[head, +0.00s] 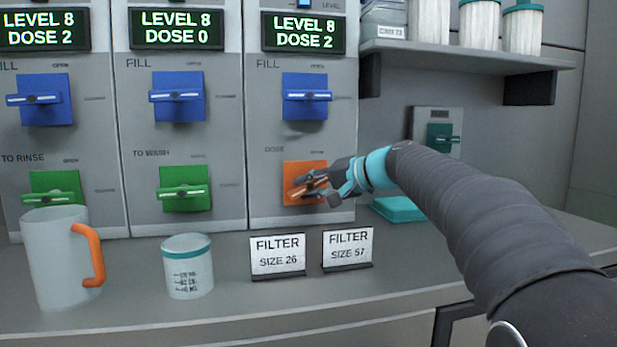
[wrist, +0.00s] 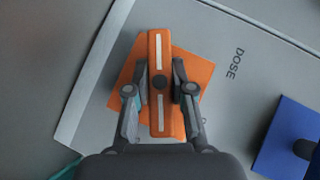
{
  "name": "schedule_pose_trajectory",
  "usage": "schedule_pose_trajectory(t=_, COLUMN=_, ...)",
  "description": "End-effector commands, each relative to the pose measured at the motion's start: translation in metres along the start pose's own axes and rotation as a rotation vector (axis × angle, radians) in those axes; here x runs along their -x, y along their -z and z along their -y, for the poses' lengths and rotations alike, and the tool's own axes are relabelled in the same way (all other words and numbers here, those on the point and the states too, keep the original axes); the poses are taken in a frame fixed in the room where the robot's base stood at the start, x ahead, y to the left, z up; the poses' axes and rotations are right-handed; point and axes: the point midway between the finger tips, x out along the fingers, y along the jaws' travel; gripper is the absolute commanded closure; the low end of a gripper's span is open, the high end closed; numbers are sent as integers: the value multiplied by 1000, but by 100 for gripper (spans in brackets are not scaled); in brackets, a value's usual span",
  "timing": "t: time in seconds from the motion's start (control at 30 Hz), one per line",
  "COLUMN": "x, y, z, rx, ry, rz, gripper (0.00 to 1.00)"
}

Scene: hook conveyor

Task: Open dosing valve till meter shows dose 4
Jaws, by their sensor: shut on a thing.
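The orange dosing valve (head: 292,191) sits under the word DOSE on the right-hand panel in the head view. In the wrist view its orange handle (wrist: 160,120) with a white stripe lies between the fingers. My gripper (head: 311,184) is shut on this handle; it also shows in the wrist view (wrist: 159,92). In the head view the handle is partly hidden by the fingers and looks slightly tilted. The meter (head: 303,33) above this panel reads LEVEL 8, DOSE 2.
A blue FILL valve (head: 306,97) is above. Green valves (head: 184,188) are on the panels to the left. A mug (head: 58,258), a lidded cup (head: 188,268) and two filter signs (head: 277,256) stand on the counter. A shelf (head: 470,55) is at upper right.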

Motion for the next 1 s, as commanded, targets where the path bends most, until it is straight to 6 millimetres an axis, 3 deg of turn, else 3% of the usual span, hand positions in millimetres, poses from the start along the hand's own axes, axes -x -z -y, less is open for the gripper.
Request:
schedule_pose_trajectory(t=0.5, x=0, y=0, z=4, rx=288, ry=-285, rz=1, gripper=100)
schedule_pose_trajectory(t=1.0, x=0, y=0, z=1, rx=374, ry=-373, rz=0, gripper=100)
